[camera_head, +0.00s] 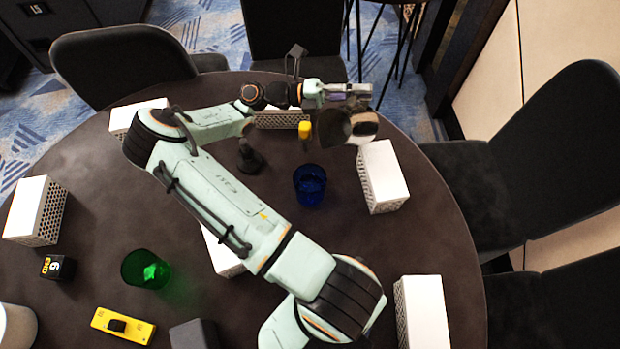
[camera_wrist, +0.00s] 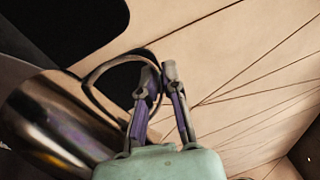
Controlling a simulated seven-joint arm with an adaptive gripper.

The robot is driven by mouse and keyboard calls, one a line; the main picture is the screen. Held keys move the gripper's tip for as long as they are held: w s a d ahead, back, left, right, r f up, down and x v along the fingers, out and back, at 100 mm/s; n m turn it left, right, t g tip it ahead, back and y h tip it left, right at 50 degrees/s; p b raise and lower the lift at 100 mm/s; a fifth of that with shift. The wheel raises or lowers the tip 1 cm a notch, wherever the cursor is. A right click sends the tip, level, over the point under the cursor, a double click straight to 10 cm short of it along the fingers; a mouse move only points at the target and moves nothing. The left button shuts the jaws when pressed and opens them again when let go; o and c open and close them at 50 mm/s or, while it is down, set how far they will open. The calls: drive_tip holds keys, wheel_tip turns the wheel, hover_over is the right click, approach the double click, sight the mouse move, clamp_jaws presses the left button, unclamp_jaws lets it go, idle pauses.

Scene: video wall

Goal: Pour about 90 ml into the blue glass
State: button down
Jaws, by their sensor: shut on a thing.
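My gripper (camera_wrist: 170,100) is shut on the looped handle (camera_wrist: 98,85) of a shiny metal jug (camera_wrist: 48,125). In the head view the jug (camera_head: 364,127) hangs below my gripper (camera_head: 352,90), above the far right part of the table. It looks tilted, its dark side facing left; how far is hard to tell. The blue glass (camera_head: 309,186) stands upright on the table, below and left of the jug in the picture and apart from it. I cannot make out its liquid level, and no stream shows.
A green glass (camera_head: 146,269) stands on the round dark table (camera_head: 420,245) at left. A white perforated box (camera_head: 382,177) stands right of the blue glass. Other white boxes (camera_head: 36,210), a yellow device (camera_head: 123,326) and a black cube (camera_head: 58,267) stand around. A small yellow object (camera_head: 304,130) shows left of the jug.

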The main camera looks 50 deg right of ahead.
drive_tip(key=shift+d+r+n, duration=0.15)
drive_tip(key=shift+d+n, duration=0.15)
drive_tip(key=shift+n, duration=0.1)
drive_tip(key=d+f+n+t+y+b, duration=0.2)
drive_tip(key=d+f+n+t+y, duration=0.2)
drive_tip(key=d, duration=0.4)
drive_tip(key=shift+s+d+f+n+t+y, duration=0.35)
drive_tip(key=shift+f+n+y, duration=0.25)
drive_tip(key=shift+n, duration=0.6)
